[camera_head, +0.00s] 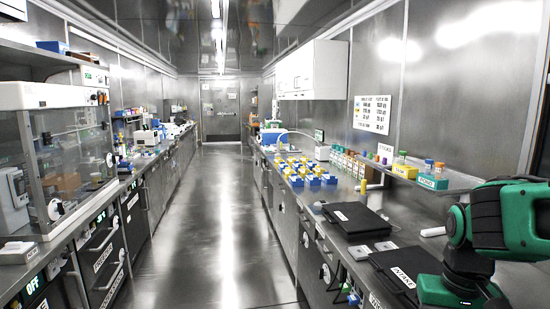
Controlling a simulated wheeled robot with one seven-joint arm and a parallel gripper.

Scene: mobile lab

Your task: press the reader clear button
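The reader and its clear button cannot be picked out with certainty. A white bench device (322,152) stands on the right bench near the wall, with a small green-lit panel (319,135) just above it. Any buttons there are too small to tell. My green and black arm fills the lower right corner, over the near end of the right bench. Its gripper is out of the picture.
The right bench carries blue racks with yellow tops (304,173), a black case (357,219) and a second black case (408,272) nearer me. A glass-fronted cabinet (68,150) stands on the left bench. The aisle floor (222,220) between is clear to the far door (220,110).

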